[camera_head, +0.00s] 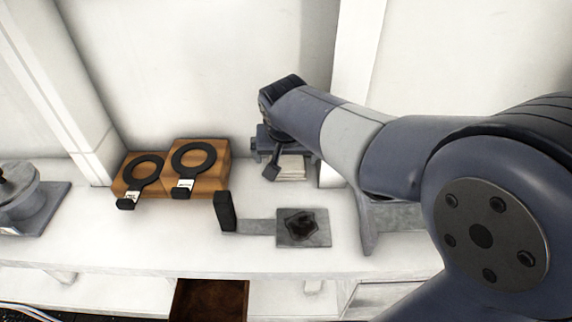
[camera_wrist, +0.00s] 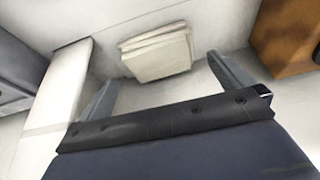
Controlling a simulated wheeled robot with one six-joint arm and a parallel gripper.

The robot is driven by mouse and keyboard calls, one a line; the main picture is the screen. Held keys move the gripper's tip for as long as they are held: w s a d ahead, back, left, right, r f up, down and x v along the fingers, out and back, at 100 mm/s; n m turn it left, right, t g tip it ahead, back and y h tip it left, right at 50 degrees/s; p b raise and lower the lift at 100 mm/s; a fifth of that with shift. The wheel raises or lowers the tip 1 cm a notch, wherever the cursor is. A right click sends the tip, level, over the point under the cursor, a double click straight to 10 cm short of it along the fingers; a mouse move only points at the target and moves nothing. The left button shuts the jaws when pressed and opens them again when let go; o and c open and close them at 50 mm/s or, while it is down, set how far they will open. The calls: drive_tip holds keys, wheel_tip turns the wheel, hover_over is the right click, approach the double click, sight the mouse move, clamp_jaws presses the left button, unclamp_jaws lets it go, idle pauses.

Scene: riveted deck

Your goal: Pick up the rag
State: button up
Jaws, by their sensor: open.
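The rag is a cream, folded cloth (camera_head: 291,168) on the white bench against the back wall. In the wrist view the rag (camera_wrist: 157,55) lies ahead of my gripper, centred between the fingers. My gripper (camera_wrist: 164,72) is open and empty, with one finger on each side of the view. In the head view my gripper (camera_head: 272,163) hangs over the bench at the rag's left and partly hides it. I cannot tell the exact height of the fingers above the bench.
Two wooden blocks with black rings (camera_head: 197,170) stand left of the rag. A black upright piece (camera_head: 225,211) and a grey plate with a dark stain (camera_head: 318,238) are in front. A wall pillar (camera_head: 352,90) rises to the right. A brown open drawer (camera_head: 208,302) is below.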

sight(286, 164)
drive_tip(key=x, duration=0.4)
drive_tip(key=shift+c, duration=0.4)
drive_tip(key=c, duration=0.8)
drive_tip(key=shift+s+r, duration=0.1)
drive_tip(key=shift+s, duration=0.05)
drive_tip(key=shift+s+r, duration=0.1)
drive_tip(key=shift+r, duration=0.1)
wheel_tip(286, 164, up, 7)
drive_tip(key=shift+f+b, duration=0.1)
drive_tip(key=shift+b, duration=0.4)
drive_tip(key=s+b, duration=0.1)
drive_tip(key=s, duration=0.5)
drive_tip(key=s+b, duration=0.1)
drive_tip(key=s, duration=0.6)
drive_tip(key=s+b, duration=0.1)
drive_tip(key=s, duration=0.5)
drive_tip(key=shift+s+a+f+b, duration=0.25)
drive_tip(key=shift+s+a+b, duration=0.05)
drive_tip(key=shift+a+b, duration=0.1)
